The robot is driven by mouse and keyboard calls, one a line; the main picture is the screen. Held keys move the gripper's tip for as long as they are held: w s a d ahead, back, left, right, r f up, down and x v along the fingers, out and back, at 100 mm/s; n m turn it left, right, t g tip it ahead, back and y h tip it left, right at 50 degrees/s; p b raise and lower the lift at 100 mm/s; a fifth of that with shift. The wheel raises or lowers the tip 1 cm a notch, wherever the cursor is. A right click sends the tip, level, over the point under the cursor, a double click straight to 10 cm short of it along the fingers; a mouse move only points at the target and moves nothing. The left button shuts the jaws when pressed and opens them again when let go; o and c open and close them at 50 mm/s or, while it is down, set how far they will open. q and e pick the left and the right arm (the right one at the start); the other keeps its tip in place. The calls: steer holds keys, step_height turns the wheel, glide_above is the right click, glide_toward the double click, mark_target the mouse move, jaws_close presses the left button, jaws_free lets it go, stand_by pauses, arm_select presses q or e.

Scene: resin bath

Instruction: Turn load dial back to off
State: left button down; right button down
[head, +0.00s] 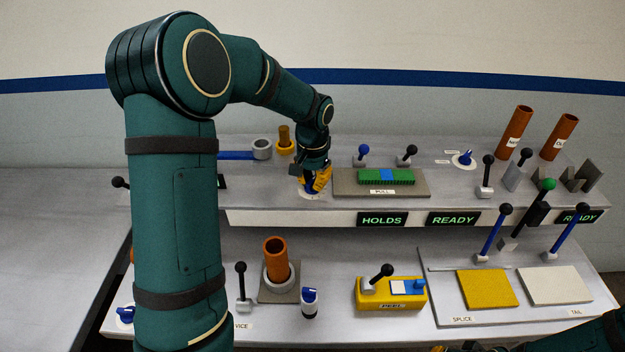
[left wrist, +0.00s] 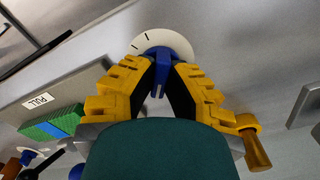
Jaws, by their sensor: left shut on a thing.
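A blue dial knob (left wrist: 160,68) stands on a round white disc (left wrist: 168,40) with dark tick marks. In the head view only a little of the disc (head: 309,195) shows beneath the gripper, on the upper shelf left of the PULL block. My left gripper (head: 314,183) points down at it, and its yellow fingers (left wrist: 157,85) are closed on both sides of the knob. No label naming this dial is readable. My right gripper (head: 438,349) barely shows at the bottom edge, its fingers mostly cut off.
The grey PULL block (head: 345,188) with green and blue pieces sits close right of the left gripper. An orange-brown cylinder (head: 284,138) and a grey ring (head: 262,148) stand behind it. Another blue dial (head: 464,158) is further right. HOLDS (head: 382,219) and READY signs line the shelf front.

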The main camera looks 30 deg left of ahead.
mark_target(312, 179)
arm_select(q)
steer(key=n, duration=0.6)
steer(key=shift+s+f, duration=0.1)
steer(key=shift+n, duration=0.3)
stand_by(0.3)
steer(key=c, duration=1)
jaws_free()
step_height(312, 179, up, 12)
